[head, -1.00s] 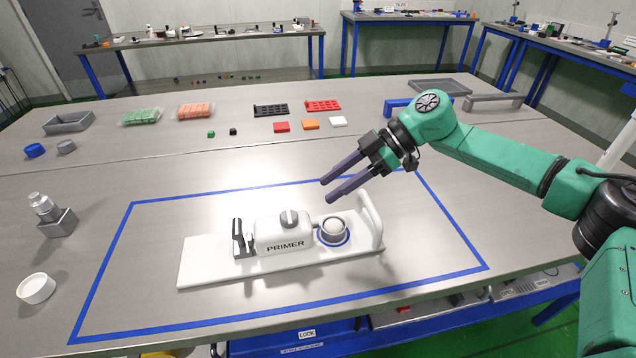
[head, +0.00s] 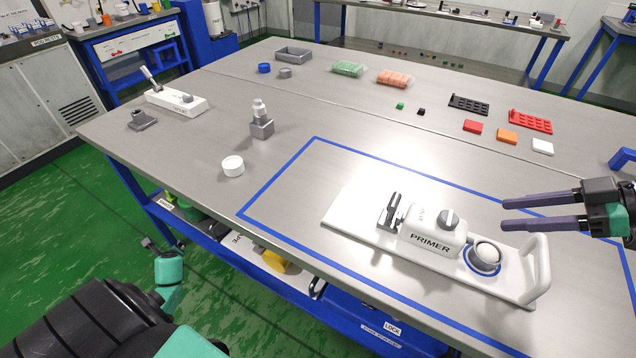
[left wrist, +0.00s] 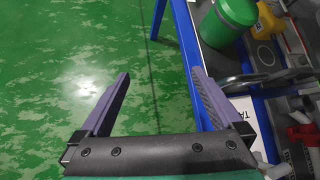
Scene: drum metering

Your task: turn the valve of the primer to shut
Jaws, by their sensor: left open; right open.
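The primer (head: 430,235) is a white unit marked PRIMER on a white base plate, inside the blue outline on the table. Its valve is a grey knob (head: 449,219) on top of the body, with a pale ridge across it. A grey ring-shaped cup (head: 484,257) sits to its right, by a white upright handle (head: 538,266). My right gripper (head: 502,213) is open and empty, to the right of the knob and apart from it. My left gripper (left wrist: 160,95) is open and empty over the green floor, beside a blue table leg, in the left wrist view.
A white round cup (head: 232,166), a grey block with a bottle-like top (head: 261,125) and a white device with a lever (head: 176,100) stand to the left. Coloured blocks and racks lie at the back.

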